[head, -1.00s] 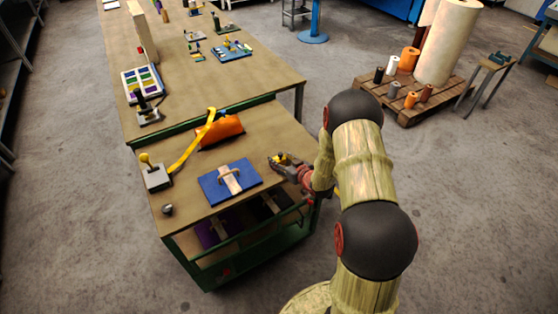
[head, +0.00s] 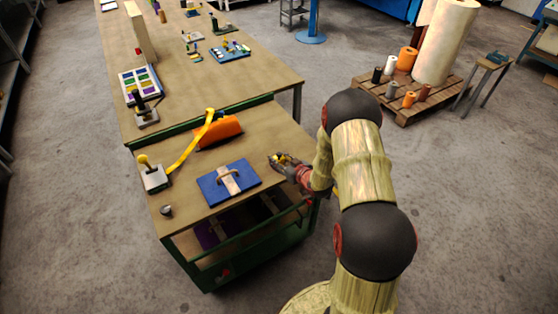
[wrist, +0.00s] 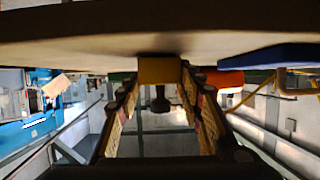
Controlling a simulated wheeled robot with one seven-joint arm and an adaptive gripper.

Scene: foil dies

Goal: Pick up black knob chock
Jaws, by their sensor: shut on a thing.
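The black knob chock is a yellow block (wrist: 160,69) with a black knob (wrist: 160,103). It shows upside down in the wrist view, between the two fingertips at the edge of the wooden top. My gripper (wrist: 161,76) is shut on the yellow block, with a finger on each side. In the head view my gripper (head: 279,161) is at the right edge of the cart's wooden top (head: 245,145), and the small yellow chock (head: 281,156) shows at its tips. Whether the block still touches the top is hard to tell.
Left of my gripper lies a blue board (head: 229,183) with a pale strap and handle. An orange case (head: 218,132), a yellow-knobbed grey box (head: 154,177) and a small dark knob (head: 166,211) share the cart top. A longer workbench (head: 190,75) stands behind.

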